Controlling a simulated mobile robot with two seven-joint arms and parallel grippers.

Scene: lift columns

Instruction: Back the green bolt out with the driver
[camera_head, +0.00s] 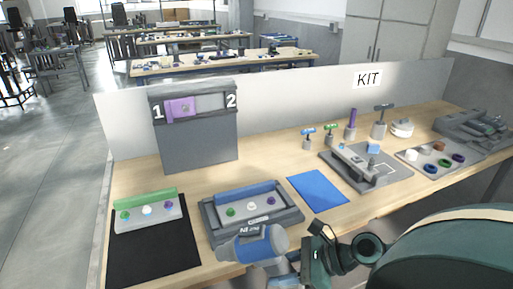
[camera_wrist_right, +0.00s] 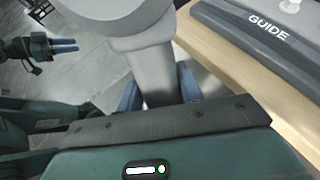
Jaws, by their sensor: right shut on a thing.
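My right gripper (camera_head: 284,277) is shut on the driver (camera_head: 252,246), a thick blue and grey tool. It holds it in front of the grey guide fixture (camera_head: 293,221), near the table's front edge. In the right wrist view the driver's grey body (camera_wrist_right: 160,75) sits between the blue fingers; its tip cannot be made out. A green bolt (camera_head: 230,212) shows in the guide fixture, left of a white and a purple one. Another green bolt (camera_head: 125,216) sits in the green-topped block at left. My left gripper (camera_wrist_right: 64,45) shows in the right wrist view, empty, its opening unclear.
The green-topped block (camera_head: 146,195) stands on a black mat (camera_head: 155,262). A grey panel marked 1 and 2 (camera_head: 198,140) stands behind. A blue mat (camera_head: 318,191) lies right of the guide. Further right are a grey fixture (camera_head: 400,182), several upright tools and a ring tray (camera_head: 459,167).

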